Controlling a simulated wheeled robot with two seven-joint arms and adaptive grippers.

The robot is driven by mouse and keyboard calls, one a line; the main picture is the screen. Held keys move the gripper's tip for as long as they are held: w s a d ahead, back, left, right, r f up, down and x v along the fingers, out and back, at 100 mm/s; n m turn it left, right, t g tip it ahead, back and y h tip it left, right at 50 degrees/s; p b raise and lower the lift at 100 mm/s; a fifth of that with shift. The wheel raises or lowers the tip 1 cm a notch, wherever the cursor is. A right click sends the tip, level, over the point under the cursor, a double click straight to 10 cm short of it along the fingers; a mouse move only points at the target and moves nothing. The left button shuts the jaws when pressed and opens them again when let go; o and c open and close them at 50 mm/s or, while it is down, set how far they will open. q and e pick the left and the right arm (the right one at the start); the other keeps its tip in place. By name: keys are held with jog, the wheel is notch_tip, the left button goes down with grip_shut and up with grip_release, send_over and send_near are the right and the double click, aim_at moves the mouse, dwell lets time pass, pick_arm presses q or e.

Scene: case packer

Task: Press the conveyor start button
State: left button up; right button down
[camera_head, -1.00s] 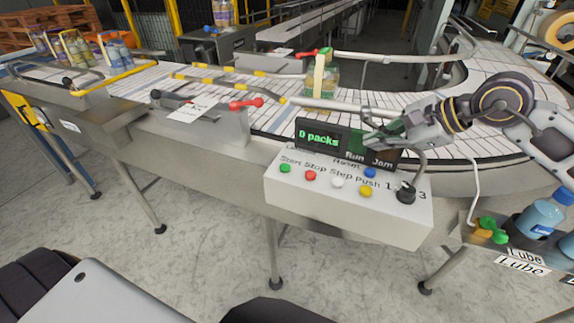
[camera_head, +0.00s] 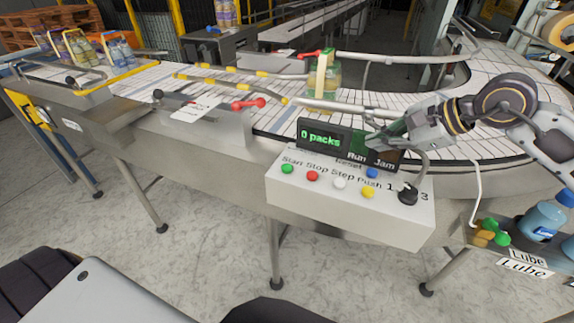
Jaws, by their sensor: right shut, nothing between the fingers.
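The green start button (camera_head: 287,169) sits at the left end of the button row on the white control box (camera_head: 345,210), under the word "Start". A red stop button (camera_head: 312,176) is beside it. My right gripper (camera_head: 374,141) is shut and empty. It appears in front of the right part of the black display (camera_head: 322,138), above the box and to the right of the start button, apart from it. The display reads "0 packs", with "Run" and "Jam" below. My left gripper is not in view.
The box also has white (camera_head: 339,183), yellow (camera_head: 368,192) and blue (camera_head: 372,173) buttons and a black knob (camera_head: 408,194). The conveyor (camera_head: 280,118) with rails runs behind. A bottle pack (camera_head: 323,75) stands on it. Lube bottles (camera_head: 543,220) are at the right.

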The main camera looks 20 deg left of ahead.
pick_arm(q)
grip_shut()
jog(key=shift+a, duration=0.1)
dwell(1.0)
